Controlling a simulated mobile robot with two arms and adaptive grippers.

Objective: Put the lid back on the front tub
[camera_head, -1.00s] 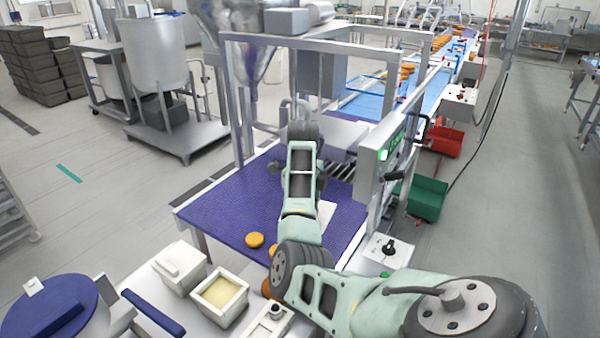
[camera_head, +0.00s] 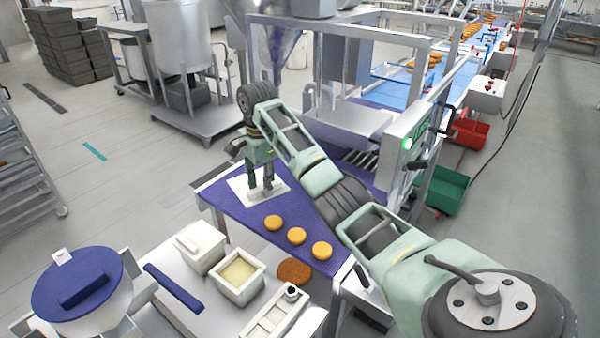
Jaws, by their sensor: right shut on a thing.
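My right gripper (camera_head: 262,187) points down over the purple belt and is shut on the raised grip of a flat white square lid (camera_head: 238,188). The lid looks level, at the belt's left edge; I cannot tell whether it touches the belt. The open front tub (camera_head: 222,287) is a cream square container with pale yellow filling, on the steel table nearer me, below the lid in the picture. A second cream tub (camera_head: 204,262) with its lid on stands just behind it to the left. My left gripper is not in view.
Several round biscuits lie between the lid and table: golden ones (camera_head: 296,236) on the purple belt (camera_head: 235,218) and a brown one (camera_head: 294,272) beside the open tub. A blue-lidded pot (camera_head: 108,268) and blue-handled item (camera_head: 174,288) stand left. A metal frame (camera_head: 315,65) rises behind.

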